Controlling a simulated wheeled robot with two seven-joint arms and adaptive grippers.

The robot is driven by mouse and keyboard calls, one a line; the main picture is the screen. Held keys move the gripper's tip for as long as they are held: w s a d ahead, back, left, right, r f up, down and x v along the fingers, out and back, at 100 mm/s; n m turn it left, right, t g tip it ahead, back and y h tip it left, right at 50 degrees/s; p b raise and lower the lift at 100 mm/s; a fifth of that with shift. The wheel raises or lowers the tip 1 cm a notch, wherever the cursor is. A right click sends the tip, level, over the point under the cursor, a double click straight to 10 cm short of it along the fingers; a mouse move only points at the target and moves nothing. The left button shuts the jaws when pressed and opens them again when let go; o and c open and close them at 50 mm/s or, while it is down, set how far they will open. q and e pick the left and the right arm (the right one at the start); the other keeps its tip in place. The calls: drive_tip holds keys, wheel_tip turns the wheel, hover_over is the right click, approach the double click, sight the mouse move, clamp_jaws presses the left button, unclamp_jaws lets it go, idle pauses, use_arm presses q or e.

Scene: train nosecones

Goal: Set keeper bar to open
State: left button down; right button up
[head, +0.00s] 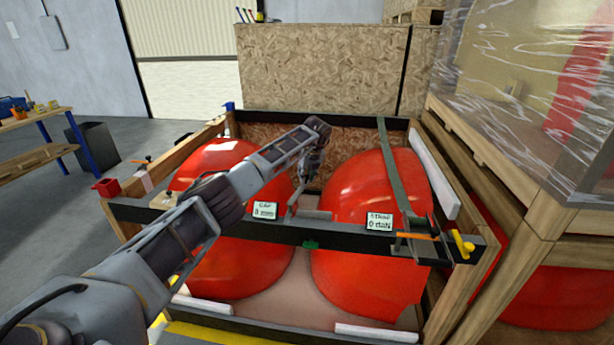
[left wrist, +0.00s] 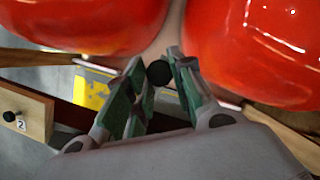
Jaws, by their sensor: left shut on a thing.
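Two red nosecones (head: 225,255) (head: 372,200) sit side by side in an open wooden crate. A dark bar (head: 285,231) spans the crate across their fronts; I cannot tell for sure whether it is the keeper bar. My left gripper (head: 303,186) reaches over the bar into the gap between the nosecones, its fingers small in the head view. In the left wrist view, its green-padded fingers (left wrist: 157,74) are closed around a round black knob (left wrist: 159,73). What the knob is fixed to is hidden. My right gripper is not in view.
A green strap (head: 398,165) runs over the right nosecone to a buckle at the bar. Labels read 0 mm for the gap (head: 264,210) and 0 daN for the strap (head: 380,221). A film-wrapped crate (head: 540,110) stands close at right.

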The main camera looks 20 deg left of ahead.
use_arm(q)
drive_tip(key=shift+w+r, duration=0.1)
drive_tip(key=shift+r, duration=0.1)
drive_tip(key=c, duration=1.2)
unclamp_jaws()
drive_tip(key=shift+o, duration=0.2)
drive_tip(key=shift+f, duration=0.1)
drive_tip(key=shift+v, duration=0.95)
drive_tip(key=v, duration=1)
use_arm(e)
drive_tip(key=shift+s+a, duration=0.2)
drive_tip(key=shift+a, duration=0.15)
use_arm(q)
drive_tip(key=shift+d, duration=0.15)
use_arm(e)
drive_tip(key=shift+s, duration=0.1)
